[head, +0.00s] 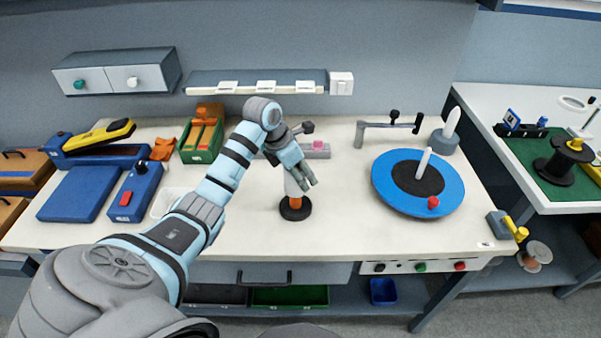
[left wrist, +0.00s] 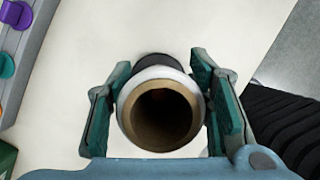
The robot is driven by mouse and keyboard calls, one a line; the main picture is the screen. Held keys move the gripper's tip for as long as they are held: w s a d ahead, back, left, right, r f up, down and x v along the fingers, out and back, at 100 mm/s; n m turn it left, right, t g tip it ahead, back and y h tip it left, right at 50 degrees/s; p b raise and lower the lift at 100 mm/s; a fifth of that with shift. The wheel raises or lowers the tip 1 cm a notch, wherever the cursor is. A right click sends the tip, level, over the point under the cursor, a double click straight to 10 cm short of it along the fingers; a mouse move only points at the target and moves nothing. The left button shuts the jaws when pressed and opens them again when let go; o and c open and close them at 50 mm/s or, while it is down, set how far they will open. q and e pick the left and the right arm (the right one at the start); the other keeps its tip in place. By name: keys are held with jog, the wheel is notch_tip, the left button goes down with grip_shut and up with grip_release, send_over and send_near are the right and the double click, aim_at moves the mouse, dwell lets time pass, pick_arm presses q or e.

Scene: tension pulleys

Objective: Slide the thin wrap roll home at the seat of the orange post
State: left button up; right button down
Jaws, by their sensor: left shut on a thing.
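The thin wrap roll (head: 291,187) is a narrow white tube with a brown core. My left gripper (head: 302,180) is shut on it, and the roll stands nearly upright. The orange post (head: 295,201) shows just below the roll, rising from a round black base (head: 295,211). The roll's lower end is above the base, with orange visible between. In the left wrist view I look into the open end of the roll (left wrist: 160,117), between the two fingers (left wrist: 162,108). Its inside is dark, so I cannot clearly tell how far the post reaches into it. My right gripper is not in view.
A blue turntable (head: 388,198) with a white spindle stands to the right. A green bin (head: 202,154) and a blue device with a red button (head: 131,195) are at the left. A grey block with a pink top (head: 317,148) is behind. The bench front around the base is clear.

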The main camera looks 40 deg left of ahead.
pick_arm(q)
jog(key=shift+f, duration=0.1)
dwell(0.3)
jog(key=shift+f+b, duration=1.05)
jog(key=shift+f, duration=0.35)
jog(key=shift+f, duration=0.1)
jog(key=shift+f+b, duration=0.9)
jog(key=shift+f, duration=0.25)
jog(key=o, duration=1.3)
